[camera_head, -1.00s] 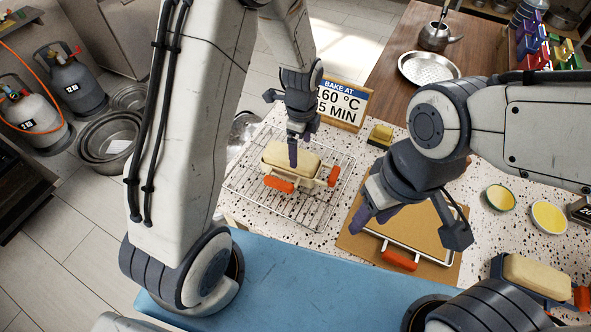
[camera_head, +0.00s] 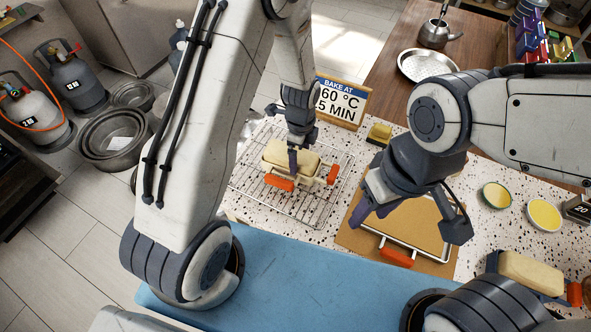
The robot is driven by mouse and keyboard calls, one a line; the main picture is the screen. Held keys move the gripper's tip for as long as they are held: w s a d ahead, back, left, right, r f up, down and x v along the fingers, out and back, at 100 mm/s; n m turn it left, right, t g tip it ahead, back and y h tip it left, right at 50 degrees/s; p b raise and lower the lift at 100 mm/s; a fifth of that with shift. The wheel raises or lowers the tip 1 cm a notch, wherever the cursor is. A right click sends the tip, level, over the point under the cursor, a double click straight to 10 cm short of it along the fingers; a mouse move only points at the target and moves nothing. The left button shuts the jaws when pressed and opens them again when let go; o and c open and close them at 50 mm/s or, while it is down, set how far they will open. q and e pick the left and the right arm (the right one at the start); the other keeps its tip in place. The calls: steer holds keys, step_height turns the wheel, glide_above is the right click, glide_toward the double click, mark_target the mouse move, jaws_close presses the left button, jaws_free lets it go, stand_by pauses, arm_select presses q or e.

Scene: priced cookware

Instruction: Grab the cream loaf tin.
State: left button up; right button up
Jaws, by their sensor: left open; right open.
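The cream loaf tin (camera_head: 309,180) stands on a wire cooling rack, with pale dough (camera_head: 283,157) filling it and orange grips (camera_head: 279,182) at its ends. My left gripper (camera_head: 281,138) is open directly above it; one finger points down in front of the dough, and I cannot tell whether it touches. My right gripper (camera_head: 410,222) is open and empty above a tray on a brown board.
A dark blue loaf tin (camera_head: 528,287) with dough is at the lower right.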

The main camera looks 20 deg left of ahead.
arm_select(q)
steer(key=shift+f, duration=0.1)
steer(key=shift+c, duration=0.3)
steer(key=c, duration=1.5)
jaws_close()
